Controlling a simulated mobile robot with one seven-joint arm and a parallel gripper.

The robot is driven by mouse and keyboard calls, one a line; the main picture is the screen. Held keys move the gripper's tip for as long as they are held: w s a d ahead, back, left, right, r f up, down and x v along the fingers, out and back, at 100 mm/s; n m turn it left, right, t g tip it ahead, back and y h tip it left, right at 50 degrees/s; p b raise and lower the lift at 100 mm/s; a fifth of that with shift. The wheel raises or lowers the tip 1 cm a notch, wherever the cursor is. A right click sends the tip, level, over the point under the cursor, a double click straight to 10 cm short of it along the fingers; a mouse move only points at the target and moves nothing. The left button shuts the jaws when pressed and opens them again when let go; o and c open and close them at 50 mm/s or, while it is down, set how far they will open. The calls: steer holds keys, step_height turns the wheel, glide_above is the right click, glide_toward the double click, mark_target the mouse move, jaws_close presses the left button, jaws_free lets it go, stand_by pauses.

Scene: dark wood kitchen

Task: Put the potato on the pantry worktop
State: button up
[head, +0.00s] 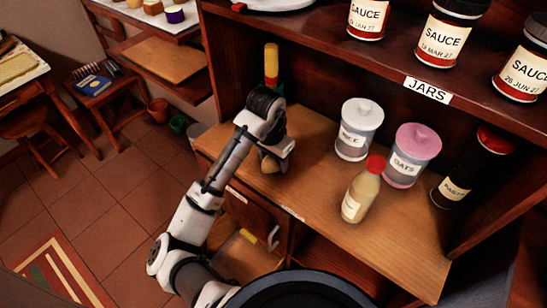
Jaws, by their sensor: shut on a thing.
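The pantry worktop (393,237) is a light wood surface under the shelf of jars. My gripper (272,158) is over the left part of the worktop, near its left end. It is shut on the small brown potato (269,165), which shows below it. My gripper hides the top of the potato. I cannot tell whether the potato touches the wood.
A yellow-and-red upright item (271,65) is behind my arm. The front right worktop is clear.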

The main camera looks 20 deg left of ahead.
mark_target(270, 160)
steer(key=o, duration=1)
steer(key=shift+o, duration=0.2)
step_height(270, 160, up, 12)
steer(key=s, duration=0.1)
steer(key=shift+s+a, duration=0.15)
steer(key=shift+a, duration=0.1)
